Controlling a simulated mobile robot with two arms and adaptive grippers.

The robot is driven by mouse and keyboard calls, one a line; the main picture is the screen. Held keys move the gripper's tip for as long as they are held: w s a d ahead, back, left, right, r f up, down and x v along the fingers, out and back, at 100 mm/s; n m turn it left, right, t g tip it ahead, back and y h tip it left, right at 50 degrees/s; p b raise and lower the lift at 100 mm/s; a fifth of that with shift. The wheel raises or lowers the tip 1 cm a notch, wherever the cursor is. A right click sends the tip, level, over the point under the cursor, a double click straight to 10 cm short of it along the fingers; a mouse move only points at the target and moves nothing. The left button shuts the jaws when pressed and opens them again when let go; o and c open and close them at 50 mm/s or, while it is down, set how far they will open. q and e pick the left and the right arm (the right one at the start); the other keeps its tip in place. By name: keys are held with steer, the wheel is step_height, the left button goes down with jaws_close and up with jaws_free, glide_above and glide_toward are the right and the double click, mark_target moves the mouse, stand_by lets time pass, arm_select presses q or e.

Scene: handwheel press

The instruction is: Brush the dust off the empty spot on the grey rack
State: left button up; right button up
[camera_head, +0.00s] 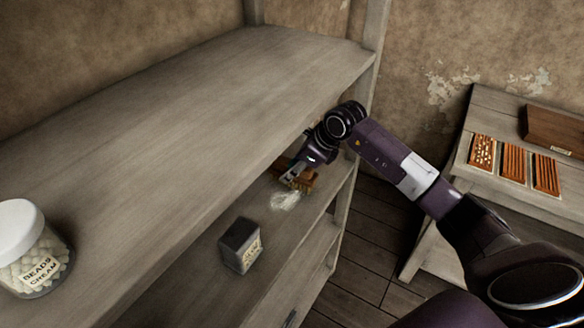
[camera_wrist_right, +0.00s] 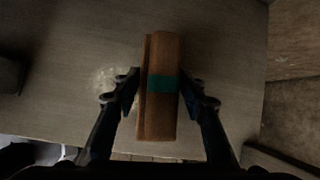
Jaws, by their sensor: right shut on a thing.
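The grey rack (camera_head: 215,85) has several wooden shelves. A pale patch of dust (camera_head: 286,199) lies on the shelf below the top one; it also shows in the right wrist view (camera_wrist_right: 106,80), left of the brush. My right gripper (camera_head: 292,176) reaches in over that shelf and is shut on a wooden brush. The brush (camera_head: 305,181) is beside the dust, partly hidden by the gripper. In the right wrist view the brush (camera_wrist_right: 162,110) has a green band and sits between both fingers (camera_wrist_right: 160,90). My left gripper is not in view.
A dark grey box (camera_head: 240,245) with a label stands on the same shelf, nearer than the dust. A jar labelled beads cream (camera_head: 35,250) stands on the top shelf. A side table (camera_head: 490,120) at right holds several wooden pieces.

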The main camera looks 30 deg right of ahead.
steer(key=shift+f, duration=0.1)
steer(key=shift+f+b, duration=0.8)
